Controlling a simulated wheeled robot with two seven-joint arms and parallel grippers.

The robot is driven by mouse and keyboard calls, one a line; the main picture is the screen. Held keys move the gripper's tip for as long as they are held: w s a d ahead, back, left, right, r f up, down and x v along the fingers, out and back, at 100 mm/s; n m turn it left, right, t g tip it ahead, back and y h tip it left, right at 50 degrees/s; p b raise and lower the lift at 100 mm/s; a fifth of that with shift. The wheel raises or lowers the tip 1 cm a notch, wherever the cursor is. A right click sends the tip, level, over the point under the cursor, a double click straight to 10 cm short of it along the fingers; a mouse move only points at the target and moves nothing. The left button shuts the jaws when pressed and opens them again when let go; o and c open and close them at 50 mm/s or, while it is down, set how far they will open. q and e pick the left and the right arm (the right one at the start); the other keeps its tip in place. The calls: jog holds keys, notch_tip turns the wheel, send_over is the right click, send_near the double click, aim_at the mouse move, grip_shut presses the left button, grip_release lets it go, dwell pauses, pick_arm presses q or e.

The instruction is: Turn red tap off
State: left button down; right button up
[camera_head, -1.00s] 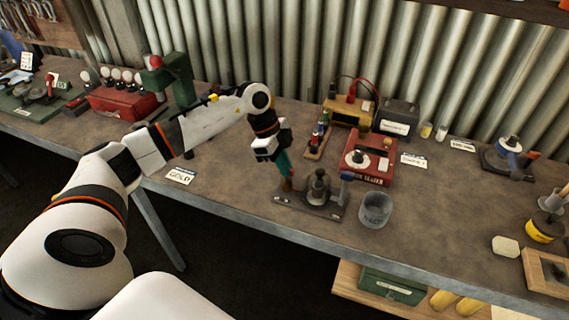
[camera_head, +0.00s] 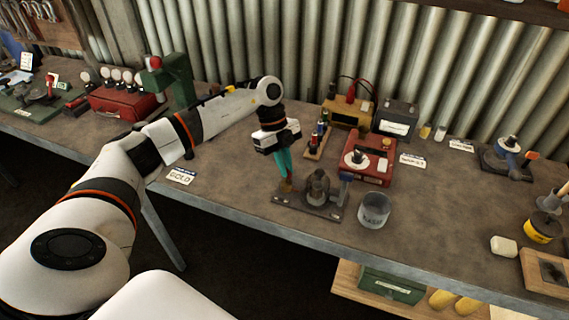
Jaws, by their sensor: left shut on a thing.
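A dark base plate (camera_head: 311,207) lies near the front edge of the bench. It carries a grey metal fitting (camera_head: 318,186) in the middle and a blue-handled tap (camera_head: 345,178) at its right end. At its left end a small brownish tap body (camera_head: 287,186) shows. My left gripper (camera_head: 286,176) points down over this left tap, and its teal fingers are shut on the top of it. The fingers hide most of the handle, so I cannot tell its exact angle; a trace of red shows there in the earlier frame. My right gripper is not in view.
A grey cup (camera_head: 374,210) stands close to the right of the plate. A red tester box (camera_head: 370,165) and a narrow wooden rack (camera_head: 317,146) stand behind. A card marked GOLD (camera_head: 180,177) lies to the left. The bench between card and plate is clear.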

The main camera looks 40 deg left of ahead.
pick_arm(q)
jog(key=m+g, duration=0.1)
jog(key=m, duration=0.2)
jog(key=m+y+b, duration=0.1)
jog(key=m, duration=0.1)
jog(key=shift+w+d+m+g, duration=0.1)
jog(key=shift+w+m+g, duration=0.1)
jog(key=shift+m+g, duration=0.2)
jog(key=m+y+b, duration=0.1)
jog(key=m, duration=0.2)
jog(key=shift+w+d+g, duration=0.1)
jog(key=shift+g, duration=0.2)
jog(key=shift+m+y+b, duration=0.35)
jog(key=shift+m+y, duration=0.25)
jog(key=shift+m, duration=0.8)
jog(key=shift+r, duration=0.1)
jog(key=c, duration=1.5)
grip_release()
